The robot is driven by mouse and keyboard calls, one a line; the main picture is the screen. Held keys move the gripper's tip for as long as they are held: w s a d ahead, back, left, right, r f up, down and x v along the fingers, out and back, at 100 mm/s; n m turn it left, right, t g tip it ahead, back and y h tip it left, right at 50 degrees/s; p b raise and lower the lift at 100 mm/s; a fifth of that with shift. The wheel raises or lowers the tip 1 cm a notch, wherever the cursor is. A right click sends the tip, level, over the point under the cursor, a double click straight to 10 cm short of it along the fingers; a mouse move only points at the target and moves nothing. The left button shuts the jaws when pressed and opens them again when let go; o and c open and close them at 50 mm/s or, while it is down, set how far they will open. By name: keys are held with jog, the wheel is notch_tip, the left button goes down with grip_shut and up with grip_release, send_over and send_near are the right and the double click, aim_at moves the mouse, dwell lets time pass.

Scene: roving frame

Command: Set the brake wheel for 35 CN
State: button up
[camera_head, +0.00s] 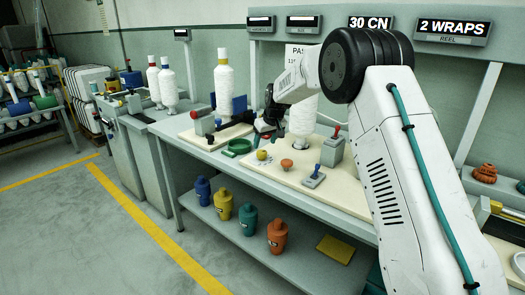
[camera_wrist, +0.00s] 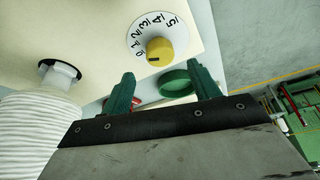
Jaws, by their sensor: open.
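A yellow knob (camera_wrist: 159,50) sits on a white dial (camera_wrist: 140,29) with numbers running up to 5. A dark mark shows on the knob's lower left side, toward the low numbers. The knob also shows on the cream board in the head view (camera_head: 262,155). A green round wheel (camera_wrist: 176,83) lies beside the dial; it also shows in the head view (camera_head: 237,147). I cannot tell which is the brake wheel. A display (camera_head: 369,23) reads 30 CN. My gripper (camera_wrist: 160,69) is open, its green fingers apart and pointing toward the knob and green wheel.
A white thread cone (camera_wrist: 38,130) stands close on the left of my gripper. An orange knob (camera_head: 287,163), a blue-handled lever (camera_head: 314,177) and a grey box with a red lever (camera_head: 333,148) stand nearby. Colored bottles (camera_head: 223,204) stand on the lower shelf.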

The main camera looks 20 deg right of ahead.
aim_at(262, 152)
jog(key=x, duration=0.5)
jog(key=shift+f, duration=0.2)
jog(key=c, duration=1)
